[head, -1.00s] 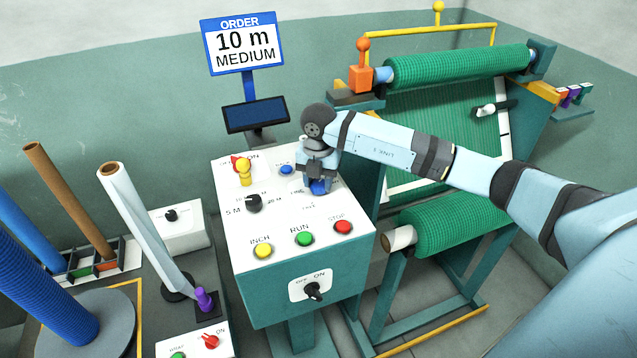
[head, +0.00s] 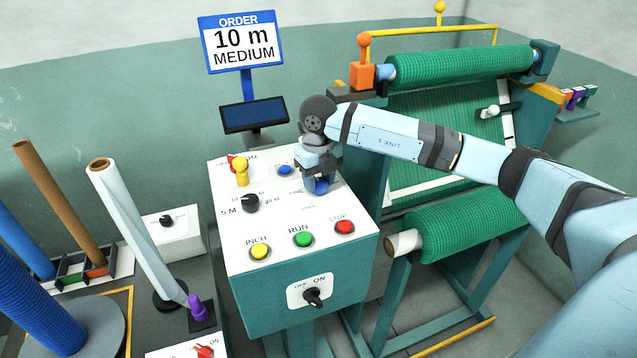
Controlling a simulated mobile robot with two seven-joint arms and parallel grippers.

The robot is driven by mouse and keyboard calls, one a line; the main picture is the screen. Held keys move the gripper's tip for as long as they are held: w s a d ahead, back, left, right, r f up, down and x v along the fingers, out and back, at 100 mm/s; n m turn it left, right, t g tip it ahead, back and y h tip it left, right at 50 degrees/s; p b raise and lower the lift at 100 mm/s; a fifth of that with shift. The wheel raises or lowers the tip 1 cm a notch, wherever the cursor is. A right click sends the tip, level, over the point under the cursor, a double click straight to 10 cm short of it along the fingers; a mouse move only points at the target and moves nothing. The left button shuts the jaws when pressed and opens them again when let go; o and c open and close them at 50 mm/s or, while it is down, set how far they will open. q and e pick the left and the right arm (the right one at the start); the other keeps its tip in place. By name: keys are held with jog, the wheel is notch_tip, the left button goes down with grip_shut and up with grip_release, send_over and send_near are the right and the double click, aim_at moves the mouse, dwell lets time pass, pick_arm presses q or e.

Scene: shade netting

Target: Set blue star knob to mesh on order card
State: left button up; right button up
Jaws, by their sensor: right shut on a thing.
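The order card (head: 240,42) stands behind the control box and reads "10 m MEDIUM". The blue star knob (head: 320,187) is on the upper right of the white panel (head: 290,215). My right gripper (head: 320,178) points down over the knob and is shut on it, covering most of it. "FINE" and another small label show beside the knob, but the knob's pointing direction is hidden. My left gripper is not in view.
The panel also bears a black length knob (head: 250,203), a yellow-and-red switch (head: 240,170), a small blue button (head: 284,169), and yellow (head: 260,251), green (head: 303,236) and red (head: 344,227) buttons. A dark screen (head: 254,117) stands behind. Green netting rolls (head: 460,66) are at right.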

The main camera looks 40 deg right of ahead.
aim_at(319, 182)
jog(key=shift+r+n, duration=0.1)
jog(key=shift+n, duration=0.3)
jog(key=o, duration=0.9)
jog(key=shift+o, duration=0.2)
jog(key=shift+r, duration=0.1)
notch_tip(319, 182, up, 14)
jog(key=b, duration=0.1)
jog(key=shift+f, duration=0.2)
jog(key=shift+f, duration=0.1)
